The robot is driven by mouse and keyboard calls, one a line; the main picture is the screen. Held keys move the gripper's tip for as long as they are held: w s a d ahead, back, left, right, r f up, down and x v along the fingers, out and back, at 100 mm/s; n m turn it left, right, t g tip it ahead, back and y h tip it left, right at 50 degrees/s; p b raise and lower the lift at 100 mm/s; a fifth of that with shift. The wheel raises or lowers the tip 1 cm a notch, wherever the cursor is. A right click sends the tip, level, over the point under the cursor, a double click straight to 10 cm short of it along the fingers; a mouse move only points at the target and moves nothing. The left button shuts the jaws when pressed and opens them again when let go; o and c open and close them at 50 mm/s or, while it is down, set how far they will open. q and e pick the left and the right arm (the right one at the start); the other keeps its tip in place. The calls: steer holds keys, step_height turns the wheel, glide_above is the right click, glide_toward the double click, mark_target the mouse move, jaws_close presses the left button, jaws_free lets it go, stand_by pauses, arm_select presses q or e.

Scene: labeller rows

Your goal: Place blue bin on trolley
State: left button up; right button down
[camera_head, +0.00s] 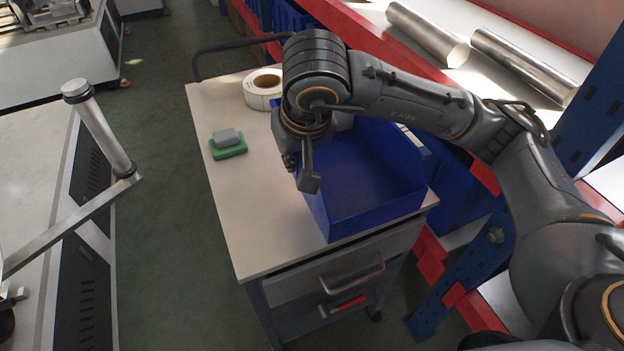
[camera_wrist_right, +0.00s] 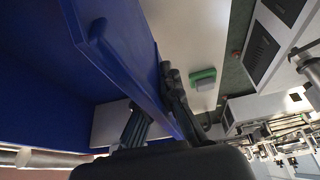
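The blue bin (camera_head: 365,205) is over the right front part of the trolley top (camera_head: 245,225), upright and apparently resting on it. My right gripper (camera_head: 301,172) is at the bin's left wall. In the right wrist view the bin (camera_wrist_right: 45,75) fills the left side, and its wall runs between the fingers of the right gripper (camera_wrist_right: 152,95), one finger on each side. Whether the fingers press on the wall is not clear. My arm hides the bin's far left corner. My left gripper is not in view.
A label roll (camera_head: 263,90) and a green and grey block (camera_head: 228,144) lie on the trolley's left part. Red-edged shelving with metal cylinders (camera_head: 428,33) and more blue bins stands along the right. A grey machine (camera_head: 50,200) stands left, across a clear floor strip.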

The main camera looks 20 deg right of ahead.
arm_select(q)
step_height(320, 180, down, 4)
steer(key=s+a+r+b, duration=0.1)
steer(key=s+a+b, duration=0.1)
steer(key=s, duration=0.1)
arm_select(e)
steer(key=a, duration=0.2)
steer(key=p, duration=0.4)
glide_above(277, 178)
steer(key=f, duration=0.8)
steer(key=shift+s+f, duration=0.2)
steer(key=shift+s, duration=0.2)
steer(key=shift+w+f, duration=0.35)
steer(key=shift+f, duration=0.1)
step_height(277, 178, down, 3)
steer(key=shift+r+p, duration=0.1)
steer(key=shift+p, duration=0.35)
steer(key=shift+f, duration=0.2)
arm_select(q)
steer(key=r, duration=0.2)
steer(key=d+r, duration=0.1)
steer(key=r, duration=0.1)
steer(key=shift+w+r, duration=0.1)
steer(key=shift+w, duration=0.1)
arm_select(e)
steer(key=shift+w, duration=0.1)
